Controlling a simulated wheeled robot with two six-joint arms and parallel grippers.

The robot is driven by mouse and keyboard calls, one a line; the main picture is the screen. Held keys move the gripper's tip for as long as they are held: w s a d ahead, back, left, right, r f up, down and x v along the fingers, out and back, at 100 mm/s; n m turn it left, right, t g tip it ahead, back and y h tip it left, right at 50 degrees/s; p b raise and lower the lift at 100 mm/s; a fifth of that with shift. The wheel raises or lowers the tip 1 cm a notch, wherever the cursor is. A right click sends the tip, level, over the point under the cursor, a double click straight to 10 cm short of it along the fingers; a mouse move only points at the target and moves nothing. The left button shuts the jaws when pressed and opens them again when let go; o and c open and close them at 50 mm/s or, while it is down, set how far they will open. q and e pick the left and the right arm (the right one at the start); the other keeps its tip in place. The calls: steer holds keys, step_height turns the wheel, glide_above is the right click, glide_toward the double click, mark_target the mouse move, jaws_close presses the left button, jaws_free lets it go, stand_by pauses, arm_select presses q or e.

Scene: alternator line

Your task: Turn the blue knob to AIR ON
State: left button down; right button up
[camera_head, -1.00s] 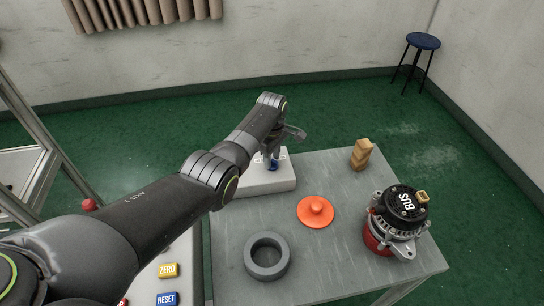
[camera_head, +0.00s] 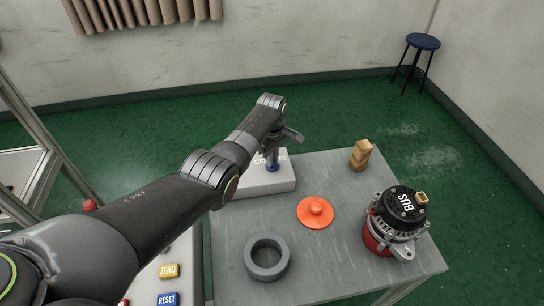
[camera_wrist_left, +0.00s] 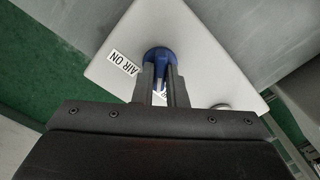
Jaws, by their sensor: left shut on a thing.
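The blue knob (camera_wrist_left: 160,56) sits on a light grey box (camera_head: 268,184) at the back left of the table. An AIR ON label (camera_wrist_left: 123,63) lies on the box face, just left of the knob in the left wrist view. My left gripper (camera_head: 272,160) reaches down over the box. Its fingers (camera_wrist_left: 162,80) are shut on the knob, and the knob's rounded blue edge shows beyond them. The knob's pointer is hidden. My right gripper is not in view.
On the table (camera_head: 225,250) stand a grey ring (camera_head: 251,262), an orange disc with a knob (camera_head: 315,211), an alternator marked BUS (camera_head: 384,228) and stacked wooden blocks (camera_head: 361,154). A panel with ZERO (camera_head: 168,270) and RESET (camera_head: 167,299) buttons is at the lower left.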

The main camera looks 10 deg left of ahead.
arm_select(q)
steer(key=m+p, duration=0.1)
steer(key=m, duration=0.2)
steer(key=shift+r, duration=0.1)
steer(key=m, duration=0.9)
steer(key=shift+p, duration=0.4)
steer(key=shift+m, duration=2.1)
steer(key=c, duration=1.5)
jaws_free()
steer(key=shift+o, duration=0.2)
